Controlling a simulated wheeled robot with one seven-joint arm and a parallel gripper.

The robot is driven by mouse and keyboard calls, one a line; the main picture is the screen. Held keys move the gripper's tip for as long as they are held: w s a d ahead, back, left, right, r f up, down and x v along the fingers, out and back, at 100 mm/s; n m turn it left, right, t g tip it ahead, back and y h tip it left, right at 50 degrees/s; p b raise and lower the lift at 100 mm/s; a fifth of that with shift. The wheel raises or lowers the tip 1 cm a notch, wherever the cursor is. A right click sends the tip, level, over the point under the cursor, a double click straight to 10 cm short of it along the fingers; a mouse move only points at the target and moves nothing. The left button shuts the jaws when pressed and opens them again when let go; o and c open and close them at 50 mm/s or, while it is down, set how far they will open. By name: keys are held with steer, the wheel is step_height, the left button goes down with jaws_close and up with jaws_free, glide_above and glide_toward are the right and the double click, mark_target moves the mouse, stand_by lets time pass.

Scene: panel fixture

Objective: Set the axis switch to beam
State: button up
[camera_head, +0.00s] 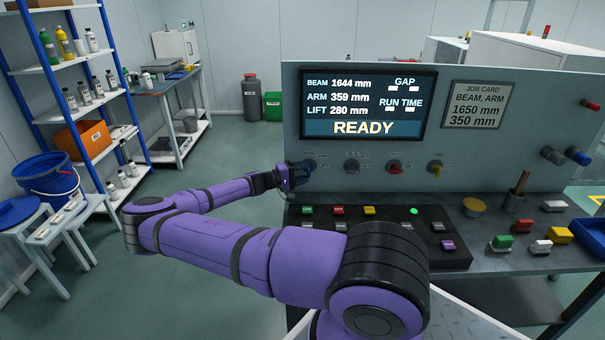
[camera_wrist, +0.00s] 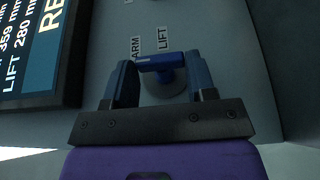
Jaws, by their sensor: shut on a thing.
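The axis switch is a knob with a blue handle (camera_wrist: 160,62) on the grey panel (camera_head: 460,160). In the wrist view the labels ARM (camera_wrist: 136,47) and LIFT (camera_wrist: 162,38) stand by it; another label is cut off at the top edge. My gripper (camera_wrist: 163,75) is shut on the blue handle, one finger at each end. In the head view my gripper (camera_head: 293,174) is at the panel's lower left and hides most of the switch. I cannot tell which label the switch points to.
The display (camera_head: 366,105) reads BEAM 1644 mm, ARM 359 mm, LIFT 280 mm, READY. The job card (camera_head: 478,104) reads BEAM, ARM, 1650 mm, 350 mm. Other knobs (camera_head: 395,167) sit to the right. A button box (camera_head: 440,262) with a lit green lamp lies below.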

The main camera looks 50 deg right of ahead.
steer(key=o, duration=0.9)
steer(key=shift+o, duration=0.2)
steer(key=v, duration=1)
steer(key=shift+w+a, duration=0.2)
steer(key=shift+a, duration=0.15)
steer(key=shift+f, duration=0.1)
